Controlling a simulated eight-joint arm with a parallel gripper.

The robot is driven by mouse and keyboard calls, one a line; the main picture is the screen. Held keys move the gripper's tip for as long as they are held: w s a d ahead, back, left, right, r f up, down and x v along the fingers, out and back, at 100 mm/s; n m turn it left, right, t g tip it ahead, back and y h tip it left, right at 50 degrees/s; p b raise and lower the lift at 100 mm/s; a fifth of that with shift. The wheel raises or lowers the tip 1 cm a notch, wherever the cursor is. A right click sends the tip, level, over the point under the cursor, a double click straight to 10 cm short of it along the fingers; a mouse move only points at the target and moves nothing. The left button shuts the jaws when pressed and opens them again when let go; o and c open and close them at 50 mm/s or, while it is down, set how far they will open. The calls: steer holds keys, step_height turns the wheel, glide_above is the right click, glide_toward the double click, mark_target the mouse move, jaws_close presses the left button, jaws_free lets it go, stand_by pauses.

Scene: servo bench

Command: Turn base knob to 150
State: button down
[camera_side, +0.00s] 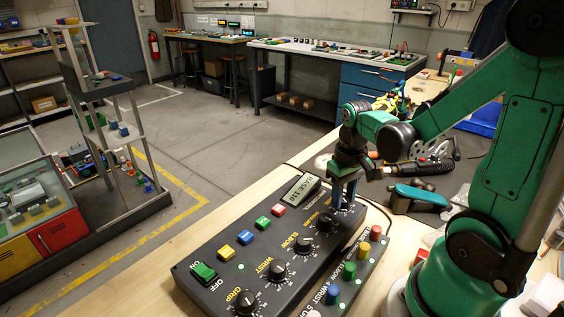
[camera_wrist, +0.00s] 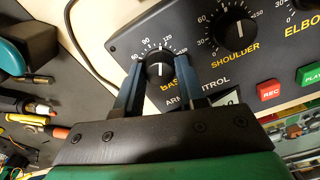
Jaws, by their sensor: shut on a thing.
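The black base knob (camera_wrist: 156,76) is on the dark control box (camera_side: 205,296), at its far right end in the side view. My gripper (camera_wrist: 159,66) is shut on the knob, with one blue finger on each side of it. In the side view my gripper (camera_side: 345,200) reaches down over the end of the box and hides the base knob. In the wrist view the knob's white line points up, between about 90 and 120 on the scale. The small display (camera_side: 300,188) on the box appears to read BASE 110.
The shoulder knob (camera_wrist: 235,32) is close to my gripper, and more knobs run along the box. Red, green, yellow and blue buttons (camera_side: 349,270) stand along the near side. Tools lie on a dark mat (camera_wrist: 60,88) beside the box.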

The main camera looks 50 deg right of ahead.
steer(key=m, duration=0.5)
steer(key=shift+m, duration=0.3)
steer(key=m, duration=0.6)
stand_by(0.4)
steer(key=c, duration=0.5)
jaws_free()
steer(key=shift+r, duration=0.1)
steer(key=shift+r, duration=2.75)
